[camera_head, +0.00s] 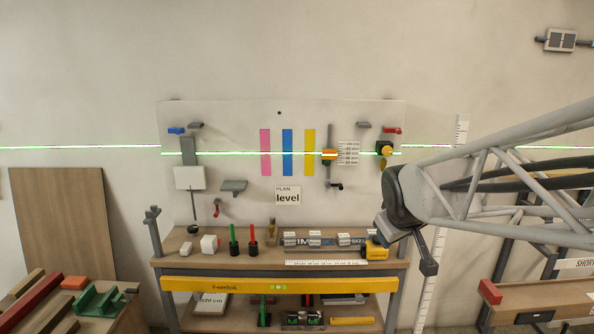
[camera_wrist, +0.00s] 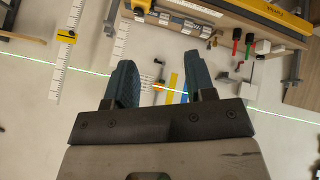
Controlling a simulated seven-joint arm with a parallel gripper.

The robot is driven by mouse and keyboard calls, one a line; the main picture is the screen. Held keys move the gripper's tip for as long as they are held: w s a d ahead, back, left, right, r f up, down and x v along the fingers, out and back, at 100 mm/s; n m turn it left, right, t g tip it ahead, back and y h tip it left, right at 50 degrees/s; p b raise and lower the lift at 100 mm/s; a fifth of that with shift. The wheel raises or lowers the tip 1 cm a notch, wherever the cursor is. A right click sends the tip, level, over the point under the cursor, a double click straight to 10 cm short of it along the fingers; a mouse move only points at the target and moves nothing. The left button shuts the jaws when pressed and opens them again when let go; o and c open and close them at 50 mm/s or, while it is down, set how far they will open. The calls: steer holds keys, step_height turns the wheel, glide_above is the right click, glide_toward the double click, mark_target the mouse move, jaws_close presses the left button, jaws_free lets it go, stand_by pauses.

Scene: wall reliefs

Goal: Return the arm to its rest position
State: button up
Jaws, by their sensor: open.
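My arm reaches in from the right in the head view as a grey lattice link with a dark wrist. My gripper (camera_head: 404,248) hangs at its end, in front of the right end of the workbench (camera_head: 232,262). It also shows in the wrist view (camera_wrist: 160,75), where its two dark teal fingers stand apart with nothing held between them. Behind the gap lie the wall and part of the coloured strips. A yellow block-like device (camera_head: 375,251) on the bench appears just left of the gripper; I cannot tell the depth between them.
A green light line crosses the wall. Several small items stand on the bench. A vertical measuring scale (camera_head: 430,285) stands right of it. Another wooden bench (camera_head: 548,303) is at the lower right.

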steer(key=s+a+f+m+g, duration=0.1)
steer(key=s+f+m+g, duration=0.1)
steer(key=s, duration=0.9)
steer(key=s+a+f+m+g+y, duration=0.1)
steer(key=s+f, duration=0.3)
steer(key=s, duration=0.8)
steer(key=shift+m+g, duration=0.9)
